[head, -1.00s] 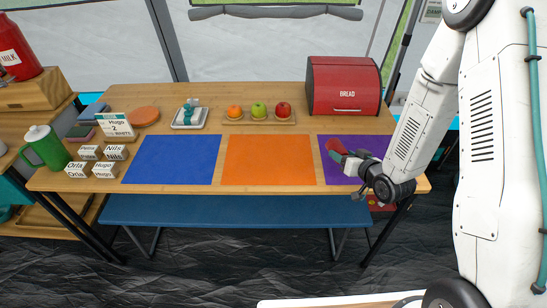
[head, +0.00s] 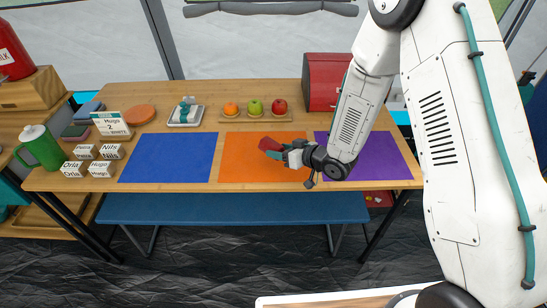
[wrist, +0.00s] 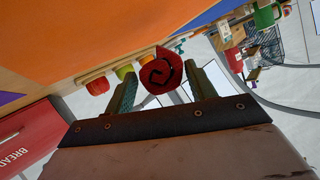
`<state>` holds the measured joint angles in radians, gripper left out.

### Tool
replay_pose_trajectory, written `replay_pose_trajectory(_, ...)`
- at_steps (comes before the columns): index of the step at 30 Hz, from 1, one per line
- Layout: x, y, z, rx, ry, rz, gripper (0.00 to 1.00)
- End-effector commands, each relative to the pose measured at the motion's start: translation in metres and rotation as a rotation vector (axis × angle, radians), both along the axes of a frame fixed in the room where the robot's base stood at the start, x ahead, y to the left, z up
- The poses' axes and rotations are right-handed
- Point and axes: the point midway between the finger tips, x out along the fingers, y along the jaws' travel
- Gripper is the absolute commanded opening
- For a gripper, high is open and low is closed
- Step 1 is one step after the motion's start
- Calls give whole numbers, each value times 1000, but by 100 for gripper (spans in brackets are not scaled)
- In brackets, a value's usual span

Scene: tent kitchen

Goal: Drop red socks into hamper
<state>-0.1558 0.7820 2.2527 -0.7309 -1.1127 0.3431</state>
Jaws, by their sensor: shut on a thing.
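A rolled red sock bundle (head: 271,146) is held in my gripper (head: 285,151), above the orange mat in the head view. In the wrist view the red socks (wrist: 162,72) show as a spiral roll between the two fingers of my gripper (wrist: 162,82). The fingers are shut on the roll. I cannot make out a hamper in these frames.
A blue mat (head: 168,157), an orange mat (head: 240,170) and a purple mat (head: 385,160) lie on the wooden table (head: 150,92). A red bread box (head: 322,80), fruit tray (head: 255,118), green jug (head: 42,148) and name blocks (head: 85,151) stand around them. A blue bench (head: 235,208) is in front.

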Motion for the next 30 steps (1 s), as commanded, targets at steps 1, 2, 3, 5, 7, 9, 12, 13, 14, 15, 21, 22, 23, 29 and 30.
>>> replay_pose_trajectory(1,2,8,-1,0,0,3,34)
replay_pose_trajectory(2,3,11,-1,0,-1,2,34)
replay_pose_trajectory(3,4,13,-1,1,-1,1,34)
replay_pose_trajectory(5,5,16,-2,1,-1,0,34)
replay_pose_trajectory(7,6,20,-2,0,0,1,34)
replay_pose_trajectory(9,8,27,-3,0,1,1,34)
replay_pose_trajectory(12,7,24,-21,0,3,-2,34)
replay_pose_trajectory(13,7,24,-26,-1,4,-1,34)
replay_pose_trajectory(14,7,24,-31,-1,4,-1,34)
replay_pose_trajectory(15,7,24,-35,0,3,-2,34)
replay_pose_trajectory(21,8,24,-37,0,-1,-1,34)
replay_pose_trajectory(22,8,24,-37,0,-1,-1,34)
replay_pose_trajectory(23,8,24,-37,0,-1,-1,34)
replay_pose_trajectory(29,8,24,-40,0,-1,-1,72)
replay_pose_trajectory(30,8,24,-40,0,-1,-1,77)
